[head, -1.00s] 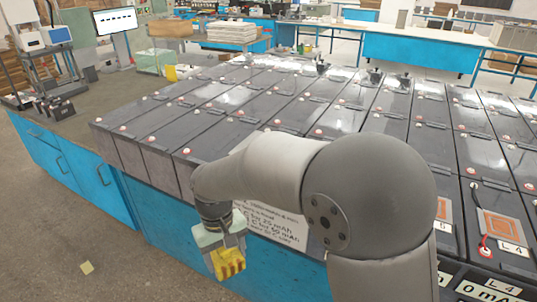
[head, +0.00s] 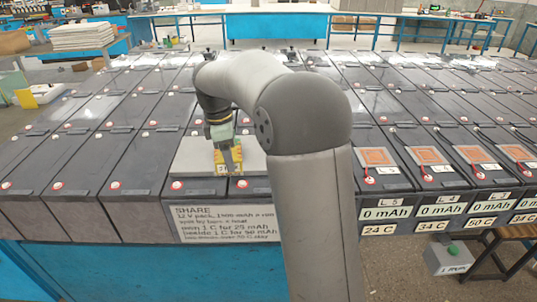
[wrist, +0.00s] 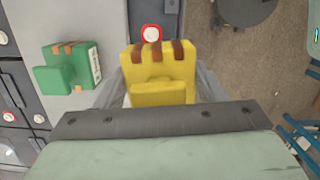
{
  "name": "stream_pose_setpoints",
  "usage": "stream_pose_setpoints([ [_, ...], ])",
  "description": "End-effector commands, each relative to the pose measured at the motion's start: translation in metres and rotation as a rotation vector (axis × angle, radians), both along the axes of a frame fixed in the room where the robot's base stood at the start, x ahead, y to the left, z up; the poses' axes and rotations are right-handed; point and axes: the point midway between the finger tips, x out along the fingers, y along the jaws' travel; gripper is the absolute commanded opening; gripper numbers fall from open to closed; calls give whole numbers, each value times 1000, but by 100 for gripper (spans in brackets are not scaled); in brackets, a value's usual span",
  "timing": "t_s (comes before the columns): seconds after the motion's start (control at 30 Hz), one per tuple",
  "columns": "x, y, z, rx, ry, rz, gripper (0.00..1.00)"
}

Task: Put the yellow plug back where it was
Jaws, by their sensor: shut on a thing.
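My gripper (head: 227,165) is shut on the yellow plug (wrist: 158,70), which fills the middle of the wrist view and has brown strips on its far end. In the head view the yellow plug (head: 234,160) shows below my wrist, in front of a grey slab (head: 190,158) on the front batteries. In the wrist view a green plug (wrist: 68,68) with brown strips and a white label sits left of the yellow one on a pale grey surface (wrist: 75,20). A red-and-white round cap (wrist: 151,33) shows just beyond the yellow plug. I cannot tell whether the yellow plug touches anything.
Rows of dark batteries (head: 130,165) fill the bench. A SHARE sign (head: 225,222) hangs at the front edge. Orange pads (head: 376,156) lie on batteries at the right, above mAh labels (head: 385,213). A grey box (head: 450,258) with a green button stands at lower right.

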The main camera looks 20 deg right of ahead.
Motion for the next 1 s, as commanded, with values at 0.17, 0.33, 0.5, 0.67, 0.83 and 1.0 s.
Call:
stream_pose_setpoints([
  [0.17,-8,-111,34,-1,-6,121,35],
  [0.33,-28,-182,55,0,-4,219,35],
  [0.5,-40,-212,65,1,-1,273,35],
  [0.67,-24,-209,59,5,1,291,35],
  [0.83,14,-190,42,5,2,290,35],
  [1.0,48,-175,18,4,3,287,35],
])
